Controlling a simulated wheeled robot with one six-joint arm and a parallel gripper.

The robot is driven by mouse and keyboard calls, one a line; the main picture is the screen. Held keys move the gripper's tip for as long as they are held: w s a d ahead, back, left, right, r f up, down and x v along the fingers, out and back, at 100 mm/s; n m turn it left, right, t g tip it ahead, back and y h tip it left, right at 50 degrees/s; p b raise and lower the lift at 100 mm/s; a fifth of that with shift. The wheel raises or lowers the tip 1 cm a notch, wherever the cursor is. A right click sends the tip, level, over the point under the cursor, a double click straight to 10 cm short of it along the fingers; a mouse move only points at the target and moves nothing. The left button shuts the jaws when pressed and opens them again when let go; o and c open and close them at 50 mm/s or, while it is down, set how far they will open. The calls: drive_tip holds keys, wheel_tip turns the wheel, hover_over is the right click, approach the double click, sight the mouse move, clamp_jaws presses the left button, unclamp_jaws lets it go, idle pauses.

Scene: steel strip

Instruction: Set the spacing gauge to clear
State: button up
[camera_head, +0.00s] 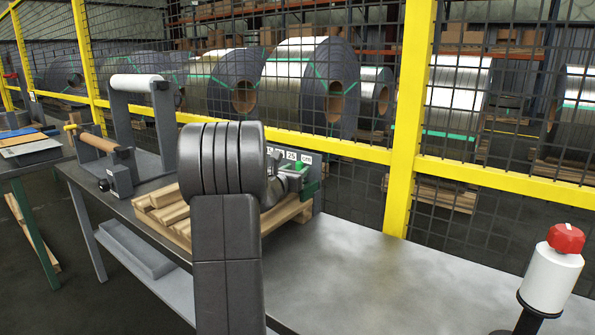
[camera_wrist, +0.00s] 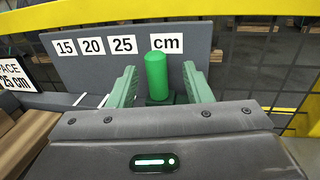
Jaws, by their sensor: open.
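The spacing gauge is a dark grey board (camera_wrist: 205,42) with white labels 15, 20, 25 and cm along its top in the wrist view. A green upright cylindrical knob (camera_wrist: 157,82) stands in front of it, below the cm label and right of 25. My gripper (camera_wrist: 159,68) is open, with one green finger on each side of the knob; small gaps show, and its base is partly hidden. In the head view, my arm hides much of the gauge; the green knob (camera_head: 301,164) shows beside my gripper (camera_head: 292,178). No clear mark is readable.
Wooden slats (camera_head: 165,212) lie beside the gauge on the grey bench (camera_head: 370,275). A partly cut-off card (camera_wrist: 12,76) reads 25 cm. A yellow-framed mesh fence (camera_head: 405,130) runs behind. A red-topped white post (camera_head: 552,275) stands right; the bench between is clear.

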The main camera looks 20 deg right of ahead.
drive_tip(key=v, duration=1.2)
drive_tip(key=shift+s+b, duration=0.15)
drive_tip(key=shift+b, duration=0.15)
drive_tip(key=p+x, duration=0.1)
drive_tip(key=x, duration=1.3)
drive_tip(key=shift+a+r, duration=0.1)
drive_tip(key=shift+a, duration=0.25)
